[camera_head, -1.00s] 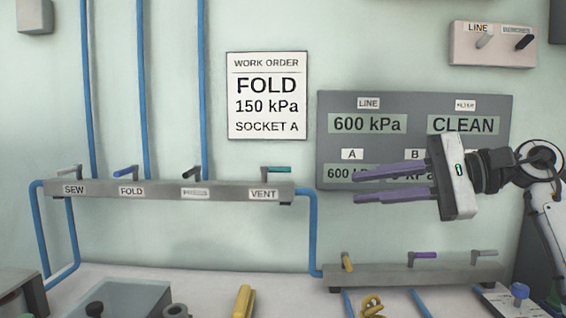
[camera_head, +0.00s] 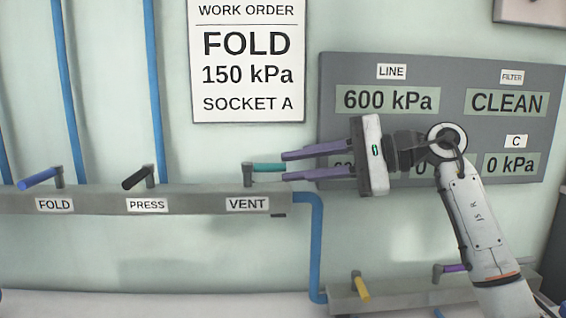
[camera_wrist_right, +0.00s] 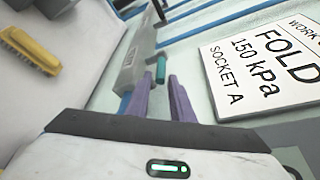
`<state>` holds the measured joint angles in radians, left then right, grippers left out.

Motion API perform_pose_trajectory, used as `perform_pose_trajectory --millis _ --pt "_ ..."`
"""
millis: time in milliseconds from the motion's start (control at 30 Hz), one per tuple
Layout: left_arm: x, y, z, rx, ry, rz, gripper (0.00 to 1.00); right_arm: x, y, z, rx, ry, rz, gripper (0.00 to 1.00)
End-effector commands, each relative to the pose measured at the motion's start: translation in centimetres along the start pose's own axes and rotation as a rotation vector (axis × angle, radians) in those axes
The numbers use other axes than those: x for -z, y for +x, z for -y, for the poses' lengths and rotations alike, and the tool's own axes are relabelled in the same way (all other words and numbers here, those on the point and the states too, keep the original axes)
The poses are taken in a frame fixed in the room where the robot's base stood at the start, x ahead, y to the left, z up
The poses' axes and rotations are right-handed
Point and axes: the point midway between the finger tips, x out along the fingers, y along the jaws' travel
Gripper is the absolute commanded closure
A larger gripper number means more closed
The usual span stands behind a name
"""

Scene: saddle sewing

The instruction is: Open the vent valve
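The vent valve's teal handle (camera_head: 268,167) points right from its stem, above the VENT label (camera_head: 247,204) on the grey manifold. My right gripper (camera_head: 284,165) comes in from the right, open, with its purple fingers level with the handle. One finger shows above the handle's free end and one below it; I cannot tell if they touch it. In the right wrist view, the teal handle (camera_wrist_right: 161,68) shows at the open fingertips (camera_wrist_right: 159,77). My left gripper is not in view.
Blue FOLD handle (camera_head: 40,178) and black PRESS handle (camera_head: 138,178) stand left on the same manifold (camera_head: 100,203). A lower manifold (camera_head: 400,293) has yellow (camera_head: 361,288) and purple handles. A grey gauge panel (camera_head: 450,75) is behind my right arm. A yellow brush (camera_wrist_right: 30,48) shows in the wrist view.

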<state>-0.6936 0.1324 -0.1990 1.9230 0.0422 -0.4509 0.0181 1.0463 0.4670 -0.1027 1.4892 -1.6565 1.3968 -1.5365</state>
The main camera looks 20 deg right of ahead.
Motion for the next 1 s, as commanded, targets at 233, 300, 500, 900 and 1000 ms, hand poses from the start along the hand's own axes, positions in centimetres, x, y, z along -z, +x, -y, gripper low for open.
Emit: perform_pose_trajectory --millis 233,300,500,900,1000 --pt "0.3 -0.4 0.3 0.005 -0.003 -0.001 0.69 -0.1 2.8 0.1 0.000 0.000 0.001 0.79" --pt "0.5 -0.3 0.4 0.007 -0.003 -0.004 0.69 0.0 3.0 0.0 0.000 -0.001 0.000 0.79" --pt "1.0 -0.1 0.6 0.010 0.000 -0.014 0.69 0.0 3.1 0.0 0.000 -0.001 -0.001 0.79" --pt "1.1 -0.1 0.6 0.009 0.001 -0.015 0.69 0.0 3.1 0.0 0.000 -0.001 -0.001 1.00" --pt "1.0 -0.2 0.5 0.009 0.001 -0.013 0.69 0.0 3.4 0.0 0.000 -0.001 -0.003 1.00"
